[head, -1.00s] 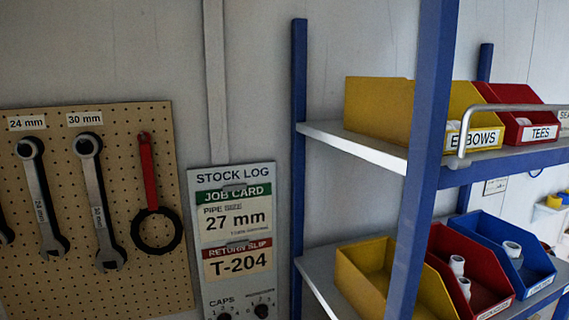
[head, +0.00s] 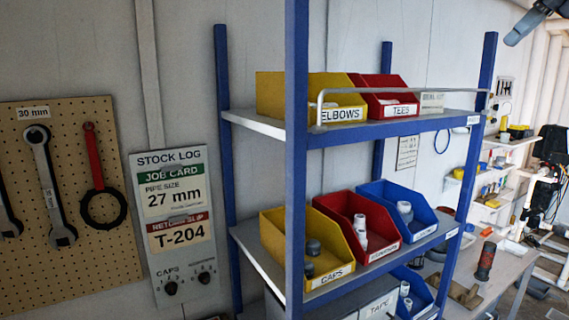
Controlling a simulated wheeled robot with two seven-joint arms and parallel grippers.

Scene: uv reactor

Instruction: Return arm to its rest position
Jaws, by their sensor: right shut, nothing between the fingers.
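My right gripper (head: 522,30) shows at the top right corner of the head view, partly cut off by the frame edge. It is shut and empty, in front of the far wall and to the right of the blue shelf rack (head: 297,150). It touches nothing that I can see. My left gripper is not in view.
The rack holds yellow, red and blue bins of fittings, including a caps bin (head: 335,277). A pegboard (head: 85,275) with wrenches and a stock log panel (head: 143,240) hang at the left. A workbench (head: 510,268) stands at the right.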

